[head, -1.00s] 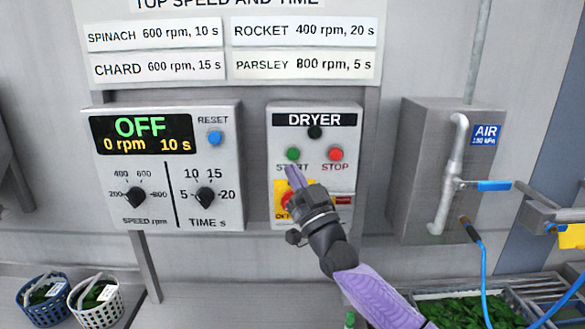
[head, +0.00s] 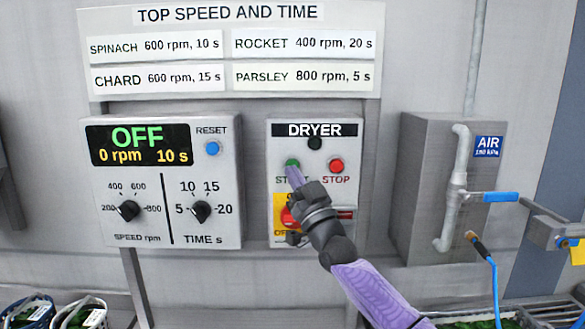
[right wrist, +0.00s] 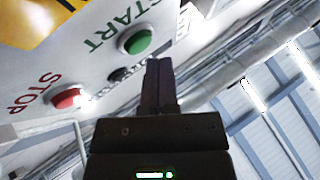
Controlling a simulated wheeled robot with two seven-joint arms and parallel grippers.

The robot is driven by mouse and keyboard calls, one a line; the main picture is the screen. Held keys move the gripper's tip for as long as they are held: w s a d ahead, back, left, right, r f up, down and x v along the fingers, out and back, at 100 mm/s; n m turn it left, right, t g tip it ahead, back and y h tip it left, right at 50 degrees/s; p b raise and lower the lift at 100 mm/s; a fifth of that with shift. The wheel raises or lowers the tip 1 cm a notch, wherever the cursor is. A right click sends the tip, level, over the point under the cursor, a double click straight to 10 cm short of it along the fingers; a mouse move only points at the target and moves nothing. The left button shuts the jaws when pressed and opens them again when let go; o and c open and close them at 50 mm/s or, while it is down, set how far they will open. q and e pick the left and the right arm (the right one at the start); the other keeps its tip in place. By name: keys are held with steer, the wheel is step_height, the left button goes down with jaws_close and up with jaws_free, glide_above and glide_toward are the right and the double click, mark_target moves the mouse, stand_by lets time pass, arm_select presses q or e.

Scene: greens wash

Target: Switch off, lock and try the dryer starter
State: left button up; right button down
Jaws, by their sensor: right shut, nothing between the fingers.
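The dryer starter (head: 350,190) is a grey box on the wall with a green START button (head: 291,163), a red STOP button (head: 336,166) and a dark lamp (head: 314,143). Its red rotary switch (head: 288,218) on a yellow plate (head: 279,202) is partly hidden behind my right gripper (head: 294,172), so its setting is unclear. The right gripper is shut and empty, its tips at the START button. In the right wrist view the fingers (right wrist: 158,72) point close beside the green button (right wrist: 137,41); contact cannot be told. My left gripper is out of view.
The control panel (head: 160,228) on the left reads OFF, 0 rpm, 10 s. A speed and time chart (head: 200,14) hangs above. The air box (head: 415,200) with a blue-handled valve (head: 500,197) is on the right. Baskets (head: 80,312) stand at lower left.

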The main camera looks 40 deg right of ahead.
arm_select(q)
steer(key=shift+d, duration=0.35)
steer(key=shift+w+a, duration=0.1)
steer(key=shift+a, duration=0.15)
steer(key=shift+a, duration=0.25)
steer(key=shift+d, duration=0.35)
arm_select(e)
steer(key=shift+w+d+b, duration=0.25)
steer(key=shift+w+b, duration=0.05)
steer(key=shift+b, duration=0.25)
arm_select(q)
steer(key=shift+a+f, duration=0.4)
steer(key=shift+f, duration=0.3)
arm_select(e)
steer(key=shift+w, duration=0.1)
